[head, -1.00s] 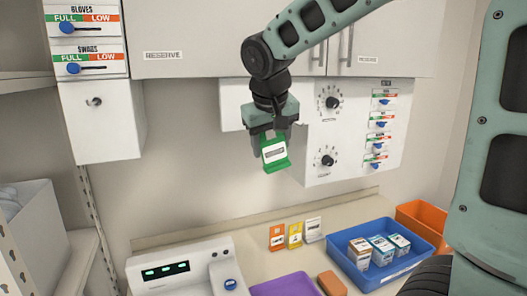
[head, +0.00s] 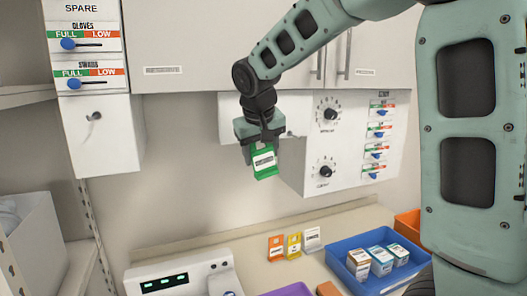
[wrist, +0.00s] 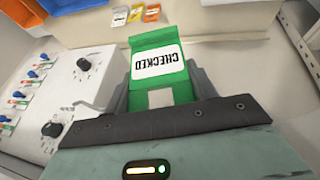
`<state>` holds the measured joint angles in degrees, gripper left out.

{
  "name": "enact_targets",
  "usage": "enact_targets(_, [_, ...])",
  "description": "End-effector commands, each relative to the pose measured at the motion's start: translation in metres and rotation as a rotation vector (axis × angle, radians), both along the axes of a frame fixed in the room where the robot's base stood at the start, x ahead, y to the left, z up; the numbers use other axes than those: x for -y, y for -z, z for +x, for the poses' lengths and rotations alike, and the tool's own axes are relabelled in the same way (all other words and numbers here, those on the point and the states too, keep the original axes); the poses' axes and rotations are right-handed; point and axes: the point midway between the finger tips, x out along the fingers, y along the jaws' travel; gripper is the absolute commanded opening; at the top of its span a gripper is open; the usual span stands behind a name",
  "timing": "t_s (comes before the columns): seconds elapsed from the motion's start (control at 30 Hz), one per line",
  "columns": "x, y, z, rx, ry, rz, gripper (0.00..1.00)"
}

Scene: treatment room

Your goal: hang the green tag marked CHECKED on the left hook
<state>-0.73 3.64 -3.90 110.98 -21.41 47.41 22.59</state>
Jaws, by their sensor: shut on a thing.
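The green tag (head: 265,162) is held in my gripper (head: 262,150), in front of the white dial panel's left part. In the wrist view the tag (wrist: 160,65) reads CHECKED, upside down, between the two fingers (wrist: 160,95). My gripper is shut on it. The left hook (head: 94,116) is a small metal hook on the white box below the sliders at the far left, with nothing on it. The gripper is well to its right. A thin hook-like wire (wrist: 88,106) shows beside the gripper in the wrist view; its mount is partly hidden.
The dial panel (head: 345,150) is close on the right, under the wall cupboards (head: 200,40). On the counter stand orange, yellow and white tags (head: 292,246), a blue tray (head: 350,283) with boxes and a white device (head: 180,278). The wall between box and panel is clear.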

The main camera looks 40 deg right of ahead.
Motion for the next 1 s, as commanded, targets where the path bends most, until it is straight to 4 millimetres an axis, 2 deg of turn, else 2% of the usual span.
enact_targets(0.6, [0.010,0.004,0.034,-0.001,0.001,0.001,0.34])
enact_targets(1.0, [0.013,0.013,0.044,0.001,0.001,0.000,0.34])
